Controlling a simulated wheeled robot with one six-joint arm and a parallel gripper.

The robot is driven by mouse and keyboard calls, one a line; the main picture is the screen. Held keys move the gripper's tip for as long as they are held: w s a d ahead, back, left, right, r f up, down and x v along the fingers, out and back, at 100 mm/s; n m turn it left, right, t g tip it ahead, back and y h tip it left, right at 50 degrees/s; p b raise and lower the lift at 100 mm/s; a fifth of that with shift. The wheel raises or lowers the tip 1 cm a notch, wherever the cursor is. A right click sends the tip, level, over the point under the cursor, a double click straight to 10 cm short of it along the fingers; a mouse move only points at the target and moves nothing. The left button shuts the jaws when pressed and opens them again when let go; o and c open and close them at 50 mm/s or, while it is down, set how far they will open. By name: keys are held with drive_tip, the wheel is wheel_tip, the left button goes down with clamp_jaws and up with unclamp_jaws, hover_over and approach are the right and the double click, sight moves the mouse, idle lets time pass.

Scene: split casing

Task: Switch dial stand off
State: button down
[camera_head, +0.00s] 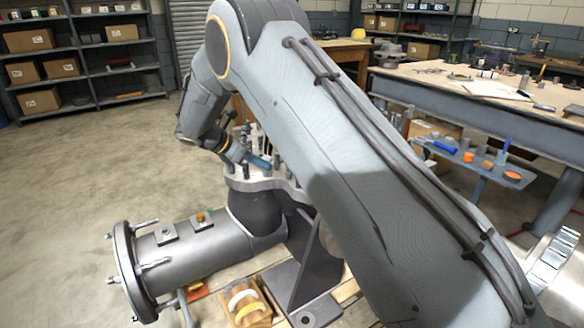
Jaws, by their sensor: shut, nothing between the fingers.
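The grey split casing (205,247) lies on its wooden support, with a long barrel to the left and an upper flange (240,184) carrying several upright studs. My arm comes down from the top, and my gripper (242,152) is low over the left part of that flange, among the studs. It is small in this view; it is shut and holds nothing. A blue piece (260,161) shows just right of it, and I cannot tell whether this belongs to the dial stand. The dial stand and its switch cannot be made out clearly. My arm hides the right side of the casing.
A small wooden box (249,313) with rolls of tape sits in front of the casing. A workbench (440,79) and a blue tool shelf (470,167) stand to the right. Shelves with boxes (30,40) line the back left. The floor (60,170) at left is clear.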

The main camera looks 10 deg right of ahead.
drive_tip(key=w+d+f, duration=0.1)
drive_tip(key=d, duration=0.2)
drive_tip(key=w+d+f+p, duration=0.1)
drive_tip(key=d+f, duration=0.1)
drive_tip(key=d, duration=0.1)
drive_tip(key=w+d+f+p, duration=0.1)
drive_tip(key=d+f, duration=0.1)
drive_tip(key=d, duration=0.1)
drive_tip(key=shift+w, duration=0.3)
drive_tip(key=shift+w+d+r, duration=0.25)
drive_tip(key=shift+d+r, duration=0.1)
drive_tip(key=shift+d, duration=0.2)
drive_tip(key=shift+d, duration=0.1)
